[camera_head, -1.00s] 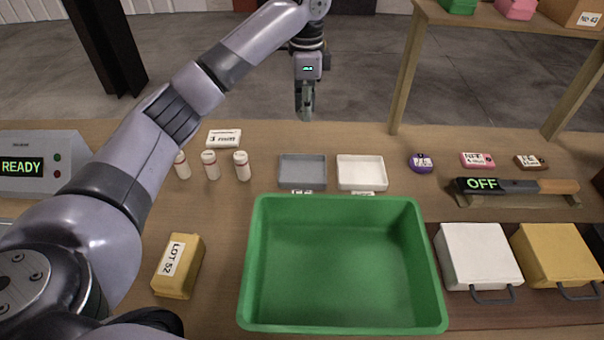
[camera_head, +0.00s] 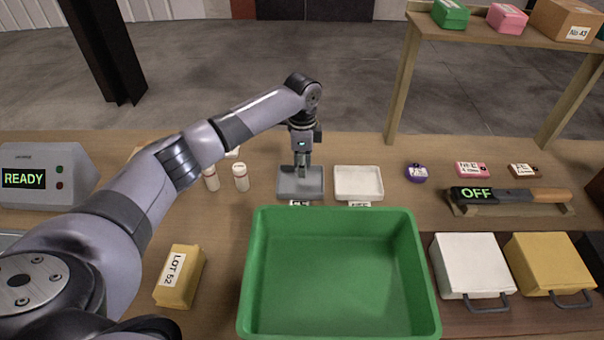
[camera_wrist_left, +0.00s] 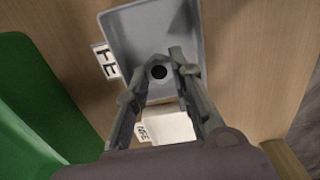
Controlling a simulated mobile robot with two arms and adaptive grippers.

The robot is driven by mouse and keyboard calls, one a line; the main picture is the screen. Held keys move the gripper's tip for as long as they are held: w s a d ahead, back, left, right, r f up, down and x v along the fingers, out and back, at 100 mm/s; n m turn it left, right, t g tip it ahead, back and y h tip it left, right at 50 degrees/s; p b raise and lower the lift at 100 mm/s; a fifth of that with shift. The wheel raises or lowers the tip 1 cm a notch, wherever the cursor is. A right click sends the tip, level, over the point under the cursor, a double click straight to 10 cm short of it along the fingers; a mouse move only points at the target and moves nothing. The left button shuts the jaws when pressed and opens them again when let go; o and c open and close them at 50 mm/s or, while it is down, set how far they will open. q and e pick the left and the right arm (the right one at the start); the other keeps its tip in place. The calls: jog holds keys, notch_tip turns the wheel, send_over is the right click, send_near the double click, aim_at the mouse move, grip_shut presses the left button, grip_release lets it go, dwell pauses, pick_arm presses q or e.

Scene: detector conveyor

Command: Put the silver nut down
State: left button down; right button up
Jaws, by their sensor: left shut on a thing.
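My left gripper (camera_head: 301,174) points down over the grey tray (camera_head: 316,188) on the table. In the left wrist view, its fingers (camera_wrist_left: 159,68) are shut on the silver nut (camera_wrist_left: 157,60), a small grey piece with a dark round hole. The nut is over the inside of the grey tray (camera_wrist_left: 120,28), whose label reads FE. I cannot tell whether the nut touches the tray floor. The nut is too small to make out in the head view. My right gripper is not in view.
A white tray (camera_head: 359,167) stands just right of the grey one. A large green bin (camera_head: 334,219) is in front. White bottles (camera_head: 240,184) stand to the left. A detector wand reading OFF (camera_head: 500,195) lies on a stand at the right.

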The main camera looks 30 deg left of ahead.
aim_at(302, 184)
pick_arm(q)
notch_tip(302, 184, down, 4)
jog(key=shift+f+p, duration=0.1)
jog(key=shift+p, duration=0.2)
jog(key=shift+f, duration=0.15)
jog(key=c, duration=1.4)
grip_release()
notch_tip(302, 184, up, 12)
jog(key=shift+r+b, duration=0.15)
jog(key=shift+b, duration=1.05)
